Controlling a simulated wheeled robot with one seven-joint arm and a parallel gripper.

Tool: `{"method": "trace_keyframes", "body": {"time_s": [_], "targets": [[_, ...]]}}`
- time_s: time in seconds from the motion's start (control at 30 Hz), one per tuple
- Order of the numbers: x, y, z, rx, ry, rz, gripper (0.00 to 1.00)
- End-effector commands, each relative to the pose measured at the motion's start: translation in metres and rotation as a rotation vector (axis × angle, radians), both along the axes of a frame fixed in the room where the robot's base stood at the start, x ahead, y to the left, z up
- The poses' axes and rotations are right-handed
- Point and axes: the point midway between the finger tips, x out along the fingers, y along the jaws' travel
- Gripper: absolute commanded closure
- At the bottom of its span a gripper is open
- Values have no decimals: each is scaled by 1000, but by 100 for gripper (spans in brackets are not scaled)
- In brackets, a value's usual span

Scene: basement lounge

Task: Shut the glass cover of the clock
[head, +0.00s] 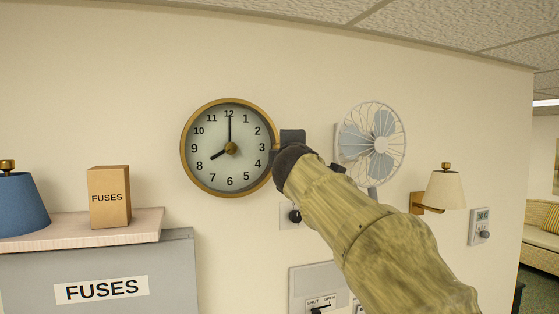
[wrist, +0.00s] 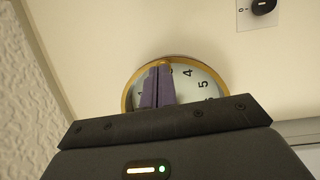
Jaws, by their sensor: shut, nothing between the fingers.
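The round wall clock (head: 215,172) has a gold rim and a pale face with black numerals. Its gold-rimmed cover looks flat against the face in the head view; I cannot tell whether a small gap remains. My gripper (head: 276,147) is at the clock's right edge, near the 3, partly hidden behind my own arm. In the wrist view, the purple fingers of my gripper (wrist: 158,68) are together and empty, overlapping the clock (wrist: 201,82) with their tips at its gold rim. Whether they touch it is unclear.
A wall fan (head: 381,143) and a lamp (head: 445,190) are to the right. A knob plate (head: 287,215) is below the clock, and a switch panel (head: 312,278) lower down. A fuses box (head: 109,197) stands on a shelf (head: 130,225) at left, beside a blue lampshade (head: 20,207).

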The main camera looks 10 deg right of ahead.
Motion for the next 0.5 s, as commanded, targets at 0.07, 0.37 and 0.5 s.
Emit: {"method": "trace_keyframes", "body": {"time_s": [0.07,0.37,0.5], "targets": [[-16,-5,-4,1,-3,-3,100],[-68,-12,-7,1,-2,8,100],[-85,-14,-6,1,-2,12,100]]}}
